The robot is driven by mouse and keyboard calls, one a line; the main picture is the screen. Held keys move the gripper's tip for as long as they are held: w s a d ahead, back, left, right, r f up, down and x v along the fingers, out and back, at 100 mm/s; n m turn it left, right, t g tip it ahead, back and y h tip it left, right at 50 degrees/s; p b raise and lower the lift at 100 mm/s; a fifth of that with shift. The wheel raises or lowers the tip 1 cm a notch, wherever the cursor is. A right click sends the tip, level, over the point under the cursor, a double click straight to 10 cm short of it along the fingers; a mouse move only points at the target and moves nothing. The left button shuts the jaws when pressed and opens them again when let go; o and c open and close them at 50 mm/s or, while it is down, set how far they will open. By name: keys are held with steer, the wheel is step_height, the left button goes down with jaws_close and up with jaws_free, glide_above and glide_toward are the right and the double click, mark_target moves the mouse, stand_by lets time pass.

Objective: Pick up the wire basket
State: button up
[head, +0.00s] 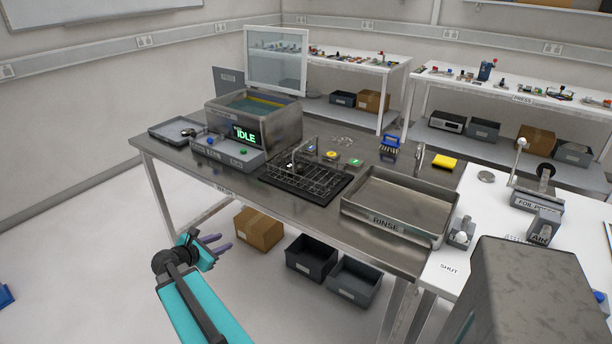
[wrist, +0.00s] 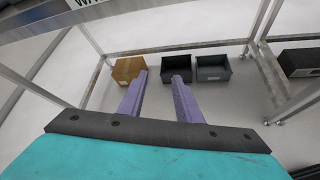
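The wire basket (head: 305,176) is a metal wire frame with a raised handle. It sits on a black mat (head: 333,196) on the steel bench, between the ultrasonic-type tank and the rinse basin. It holds a few small items that are too small to make out. My gripper (head: 226,241) is in front of the bench and below its top, to the lower left of the basket and well apart from it. In the wrist view the two purple fingers (wrist: 160,90) are spread with nothing between them. The basket is not in the wrist view.
A tank with a raised lid and IDLE display (head: 247,135) stands left of the basket. The rinse basin (head: 400,205) stands to its right. The bench's front edge (head: 270,203) lies between gripper and basket. A cardboard box (head: 258,229) and dark bins (head: 312,258) are under the bench.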

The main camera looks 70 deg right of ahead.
steer(key=s+d+r+n+h+b, duration=0.1)
steer(key=s+d+r+n+h, duration=0.1)
steer(key=d+r, duration=0.5)
steer(key=s+d+r+n+h, duration=0.2)
steer(key=d+r, duration=0.3)
steer(key=r, duration=0.4)
steer(key=m+g+h+b, duration=0.1)
steer(key=m+g+b, duration=0.1)
steer(key=g, duration=0.2)
glide_toward(306, 142)
steer(key=a, duration=0.2)
steer(key=w+a+f, duration=0.1)
steer(key=shift+w+a, duration=0.1)
steer(key=shift+a, duration=0.25)
steer(key=shift+d, duration=0.1)
steer(key=p+x, duration=0.1)
steer(key=x, duration=0.7)
steer(key=shift+d+r, duration=0.1)
steer(key=shift+d, duration=0.1)
steer(key=shift+r+p+x, duration=0.15)
steer(key=shift+p+x, duration=0.3)
steer(key=shift+x, duration=0.85)
steer(key=shift+r+p+x, duration=0.1)
steer(key=shift+p+x, duration=0.3)
steer(key=shift+x, duration=0.95)
steer(key=shift+a, duration=0.1)
